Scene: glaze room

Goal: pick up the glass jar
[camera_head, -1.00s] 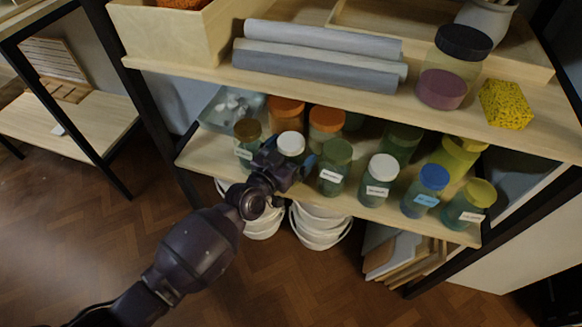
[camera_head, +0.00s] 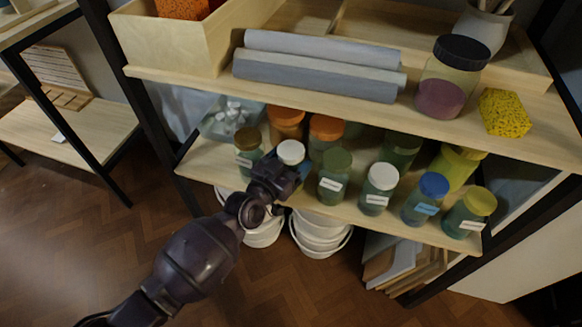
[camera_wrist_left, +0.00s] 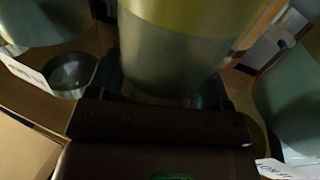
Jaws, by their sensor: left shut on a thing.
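A glass jar with a white lid (camera_head: 291,151) stands in the front row of the lower shelf, left of centre. My left gripper (camera_head: 284,171) is at the front of this jar and hides most of its body. In the left wrist view, a large pale green and yellowish jar body (camera_wrist_left: 172,55) fills the space between the two fingers, and my left gripper (camera_wrist_left: 168,92) is shut on it. The jar looks upright; whether its base touches the shelf is hidden. My right gripper is not in view.
A dark-lidded jar (camera_head: 247,146) stands close on the left and a green-lidded jar (camera_head: 334,180) on the right. Orange-lidded jars (camera_head: 326,134) stand behind. The upper shelf (camera_head: 400,112) overhangs from above. White buckets (camera_head: 320,232) sit below.

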